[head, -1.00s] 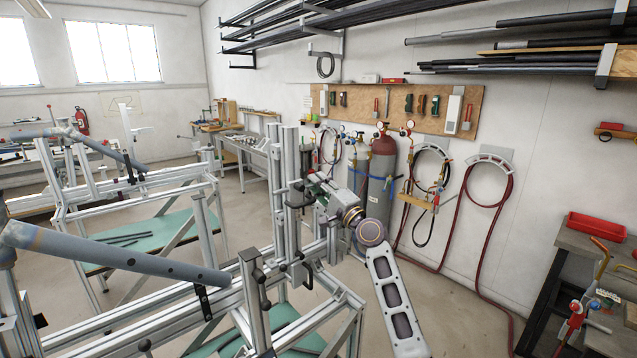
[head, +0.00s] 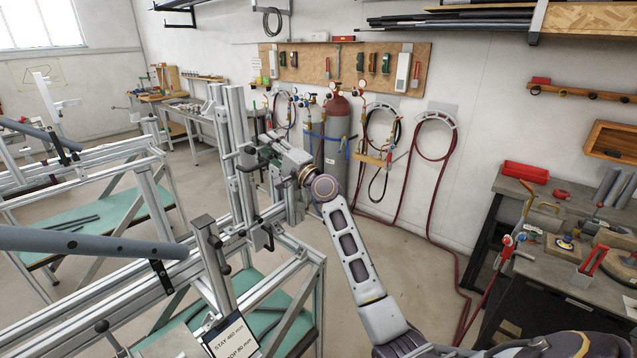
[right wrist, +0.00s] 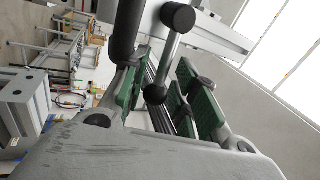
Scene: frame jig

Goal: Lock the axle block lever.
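My right gripper (head: 268,151) is beside the tall aluminium upright (head: 237,150) of the near frame jig, with its fingers toward the post. In the right wrist view, its green-padded fingers (right wrist: 165,80) stand apart. A metal lever with a black ball knob (right wrist: 178,16) crosses the space between them in the picture; a second dark knob (right wrist: 155,93) is at its lower end. I cannot tell whether either finger touches the lever. In the head view the gripper and post partly hide the lever and axle block. My left gripper is not in view.
A grey tube (head: 90,242) lies along the jig at the left, above a green lower shelf (head: 262,318). Gas cylinders (head: 336,135) and hoses stand by the wall behind my right arm. A workbench (head: 545,215) with tools is at the right. Open floor lies between.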

